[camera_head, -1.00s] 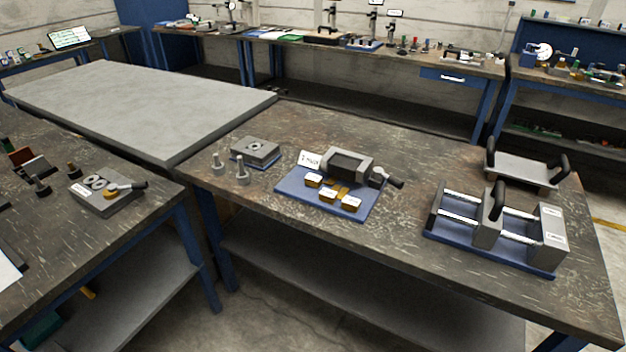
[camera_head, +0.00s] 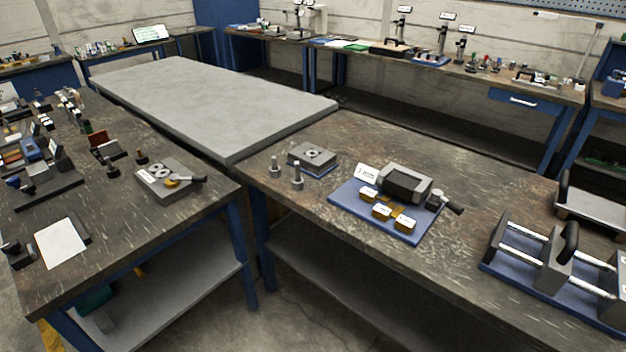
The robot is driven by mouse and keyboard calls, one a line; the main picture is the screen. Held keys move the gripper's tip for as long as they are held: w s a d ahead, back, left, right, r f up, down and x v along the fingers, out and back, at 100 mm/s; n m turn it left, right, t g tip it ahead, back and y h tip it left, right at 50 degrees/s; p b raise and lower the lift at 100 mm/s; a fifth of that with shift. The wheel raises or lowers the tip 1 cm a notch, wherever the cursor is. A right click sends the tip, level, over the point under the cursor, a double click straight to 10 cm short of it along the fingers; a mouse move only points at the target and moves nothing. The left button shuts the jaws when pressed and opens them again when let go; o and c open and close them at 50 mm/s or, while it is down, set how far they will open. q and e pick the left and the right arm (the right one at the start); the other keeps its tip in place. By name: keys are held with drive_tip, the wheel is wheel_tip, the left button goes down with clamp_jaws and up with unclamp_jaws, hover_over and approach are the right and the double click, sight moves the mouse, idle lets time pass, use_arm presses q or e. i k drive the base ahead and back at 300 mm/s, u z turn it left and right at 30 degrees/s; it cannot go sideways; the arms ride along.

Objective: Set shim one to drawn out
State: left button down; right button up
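Several brass-coloured blocks with white labels stand on a blue plate (camera_head: 345,197) on the right-hand bench; they look like the shims, but the label text is too small to read. One block (camera_head: 368,194) is at the back left, one (camera_head: 381,212) at the front left and one (camera_head: 404,222) at the front right. Behind them is a grey vise-like block (camera_head: 404,182) with a dark handle (camera_head: 451,205) at its right. A white sign (camera_head: 367,172) stands behind the plate's left part. I cannot tell which block is shim one. Neither gripper is in view.
A grey block fixture (camera_head: 313,158) and two metal pins (camera_head: 297,177) stand left of the plate. A rail fixture (camera_head: 553,256) is at the right. The left bench (camera_head: 120,240) holds many small items. A gap of floor (camera_head: 225,310) separates the benches.

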sight(369, 194)
drive_tip(key=u, duration=0.3)
drive_tip(key=i, duration=0.85)
drive_tip(key=z, duration=2.25)
